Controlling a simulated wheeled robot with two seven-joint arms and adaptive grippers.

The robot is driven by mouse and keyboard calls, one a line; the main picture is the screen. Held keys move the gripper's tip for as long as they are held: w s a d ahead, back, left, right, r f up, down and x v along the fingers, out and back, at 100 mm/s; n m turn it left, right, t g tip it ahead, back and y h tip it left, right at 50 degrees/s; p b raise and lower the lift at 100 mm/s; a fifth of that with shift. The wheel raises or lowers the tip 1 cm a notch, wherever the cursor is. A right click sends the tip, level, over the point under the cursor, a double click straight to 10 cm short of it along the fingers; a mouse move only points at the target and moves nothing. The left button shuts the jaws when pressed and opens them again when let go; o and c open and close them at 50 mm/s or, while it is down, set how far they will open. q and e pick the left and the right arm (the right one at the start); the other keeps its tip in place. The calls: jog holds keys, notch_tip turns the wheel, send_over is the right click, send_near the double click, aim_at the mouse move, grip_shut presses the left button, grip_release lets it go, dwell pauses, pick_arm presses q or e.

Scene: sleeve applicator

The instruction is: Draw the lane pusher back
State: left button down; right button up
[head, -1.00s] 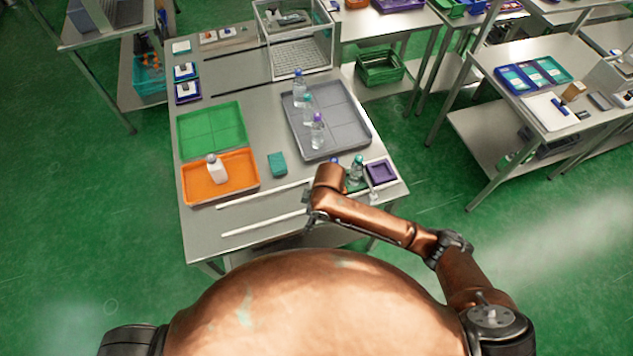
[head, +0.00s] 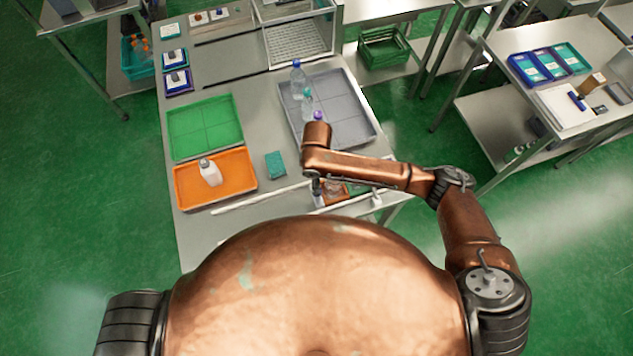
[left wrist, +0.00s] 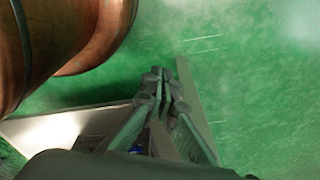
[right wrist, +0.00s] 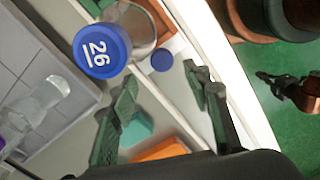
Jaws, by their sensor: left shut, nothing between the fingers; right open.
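No part is clearly recognisable as the lane pusher. A small blue disc (right wrist: 162,60) lies in the lane in the right wrist view, just beyond my right fingertips. A pale upright post (head: 377,198) stands at the lane's right end in the head view. A white rail (head: 262,198) borders the lane along the table front. My right gripper (right wrist: 160,78) is open and empty over the lane. In the head view its wrist and forearm hide much of that area. My left gripper (left wrist: 163,76) is shut and empty, away from the table over the green floor.
The grey tray (head: 350,90) holds bottles. An orange tray (head: 235,190) with a white bottle, a green tray (head: 205,125) and a teal block (head: 276,165) are left of my right arm.

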notch_tip(320, 180, down, 5)
jog(key=shift+s+f, duration=0.1)
jog(key=shift+s, duration=0.05)
jog(key=shift+f, duration=0.7)
jog(key=c, duration=1.2)
pick_arm(q)
jog(key=shift+s, duration=0.85)
pick_arm(e)
grip_shut()
pick_arm(q)
jog(key=shift+w, duration=0.1)
